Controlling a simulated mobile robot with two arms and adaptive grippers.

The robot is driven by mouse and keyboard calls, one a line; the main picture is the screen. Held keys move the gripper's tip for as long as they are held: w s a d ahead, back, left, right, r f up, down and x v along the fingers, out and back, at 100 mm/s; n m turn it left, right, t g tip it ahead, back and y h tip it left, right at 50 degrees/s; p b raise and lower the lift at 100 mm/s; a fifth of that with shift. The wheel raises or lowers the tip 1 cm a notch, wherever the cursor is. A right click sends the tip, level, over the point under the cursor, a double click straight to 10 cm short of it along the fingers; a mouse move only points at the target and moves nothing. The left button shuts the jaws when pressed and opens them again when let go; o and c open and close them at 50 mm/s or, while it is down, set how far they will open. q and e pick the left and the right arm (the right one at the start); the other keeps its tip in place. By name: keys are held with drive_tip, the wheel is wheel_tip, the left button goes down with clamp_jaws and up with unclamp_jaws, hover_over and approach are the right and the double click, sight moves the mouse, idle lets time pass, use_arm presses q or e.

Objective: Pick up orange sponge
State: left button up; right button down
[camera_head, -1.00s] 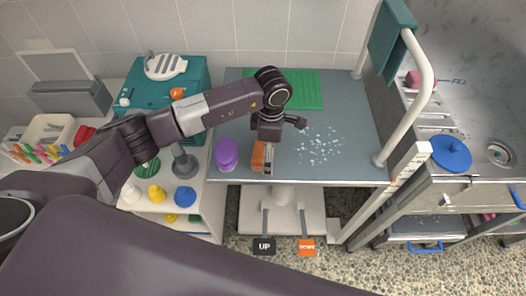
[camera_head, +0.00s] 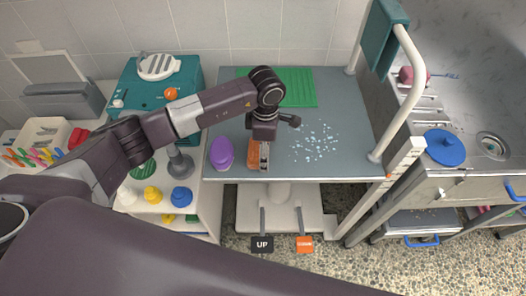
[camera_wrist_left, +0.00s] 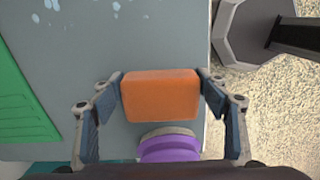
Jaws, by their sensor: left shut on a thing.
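The orange sponge (camera_head: 253,155) is a small block near the front edge of the grey table top. My left gripper (camera_head: 262,158) reaches down over it, and its fingers are shut on the sponge. In the left wrist view the sponge (camera_wrist_left: 160,96) sits between the two fingertips of my left gripper (camera_wrist_left: 160,82), which touch its two short sides. I cannot tell whether the sponge is lifted off the table top. My right gripper is not in view.
A purple-topped container (camera_head: 221,153) stands close to the left of the sponge. A green mat (camera_head: 290,88) lies at the back of the table (camera_head: 340,150), and pale droplets spot the surface to the right. A white rail (camera_head: 412,90) bounds the right side.

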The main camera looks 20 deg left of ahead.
use_arm(q)
wheel_tip(320, 180, up, 20)
drive_tip(key=b, duration=0.4)
drive_tip(key=shift+f, duration=0.1)
